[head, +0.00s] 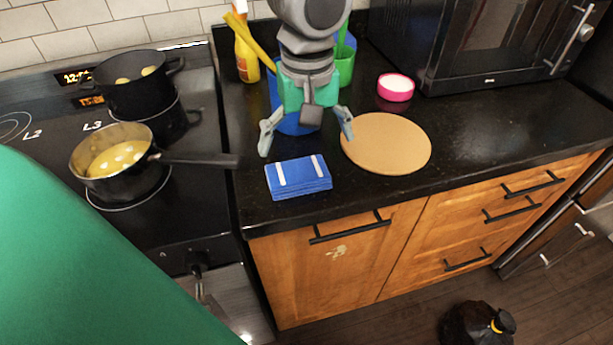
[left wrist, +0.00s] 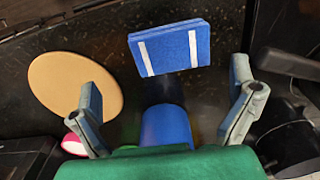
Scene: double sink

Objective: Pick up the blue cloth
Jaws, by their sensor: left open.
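The blue cloth (head: 298,177) is a folded blue stack with two white stripes. It lies flat on the black counter near its front edge. It also shows at the top middle of the left wrist view (left wrist: 170,48). My left gripper (head: 306,136) is open and empty, with its fingers spread behind and above the cloth in the head view. In the left wrist view the fingers (left wrist: 165,95) stand apart on either side, and the cloth lies beyond them, not touched. My right gripper is in neither view.
A round tan board (head: 386,144) lies right of the cloth. Blue and green containers (head: 344,66) stand behind my gripper, with a pink-rimmed dish (head: 396,87) at the back. A pan (head: 113,157) on the stove points its handle toward the counter.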

